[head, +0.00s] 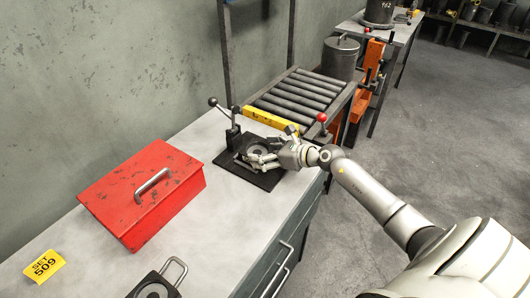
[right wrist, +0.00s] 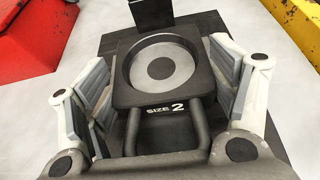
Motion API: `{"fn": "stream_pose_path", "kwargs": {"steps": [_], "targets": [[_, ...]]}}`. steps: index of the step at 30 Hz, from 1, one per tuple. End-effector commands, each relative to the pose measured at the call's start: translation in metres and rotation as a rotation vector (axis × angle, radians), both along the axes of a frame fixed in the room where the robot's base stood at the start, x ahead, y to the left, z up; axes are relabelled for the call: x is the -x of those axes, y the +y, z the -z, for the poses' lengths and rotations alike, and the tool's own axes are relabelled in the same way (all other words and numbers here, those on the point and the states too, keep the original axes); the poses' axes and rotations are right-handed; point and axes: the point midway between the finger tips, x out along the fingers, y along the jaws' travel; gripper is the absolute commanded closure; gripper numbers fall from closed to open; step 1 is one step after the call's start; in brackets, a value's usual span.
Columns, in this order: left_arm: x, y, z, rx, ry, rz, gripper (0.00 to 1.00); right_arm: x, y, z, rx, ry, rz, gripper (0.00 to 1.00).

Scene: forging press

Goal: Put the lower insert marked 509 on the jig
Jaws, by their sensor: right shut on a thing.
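My right gripper (head: 270,155) is shut on a dark square insert (right wrist: 160,67) with a round grey recess, a loop handle and the marking "SIZE 2". The right wrist view shows a finger on each side of it. The insert is over the dark base plate of the jig (head: 268,181); I cannot tell whether it rests there. No number 509 is readable on it. A second, similar insert (head: 153,290) with a loop handle lies on the bench at the bottom edge. A yellow card (head: 44,266) reads "SET 509". My left gripper is not in view.
A red metal box (head: 130,185) with a handle stands on the grey bench (head: 215,225). A black-knobbed lever (head: 229,118) stands at the jig's back left. A yellow block (head: 270,121) and a roller conveyor (head: 305,92) lie behind. Bare bench surrounds the jig's front.

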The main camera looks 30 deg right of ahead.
Motion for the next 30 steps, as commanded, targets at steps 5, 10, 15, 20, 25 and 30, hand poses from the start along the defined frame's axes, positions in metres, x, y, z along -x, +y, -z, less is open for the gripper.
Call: {"fn": "stream_pose_path", "kwargs": {"steps": [5,10,15,20,25,30], "targets": [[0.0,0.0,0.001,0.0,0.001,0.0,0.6,0.002,0.001,0.006,0.001,0.009,-0.002,0.19],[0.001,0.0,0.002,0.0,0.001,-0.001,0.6,0.002,0.001,0.007,0.0,0.012,-0.003,0.0],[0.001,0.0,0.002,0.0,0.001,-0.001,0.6,0.002,0.001,0.007,0.001,0.012,-0.002,0.0],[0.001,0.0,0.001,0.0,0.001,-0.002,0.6,0.002,0.0,0.006,0.001,0.011,-0.001,0.0],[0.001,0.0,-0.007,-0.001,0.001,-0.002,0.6,0.001,0.0,-0.004,-0.001,0.008,-0.001,0.0],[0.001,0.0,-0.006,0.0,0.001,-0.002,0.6,0.015,-0.006,-0.011,0.005,0.009,0.0,0.0]]}}
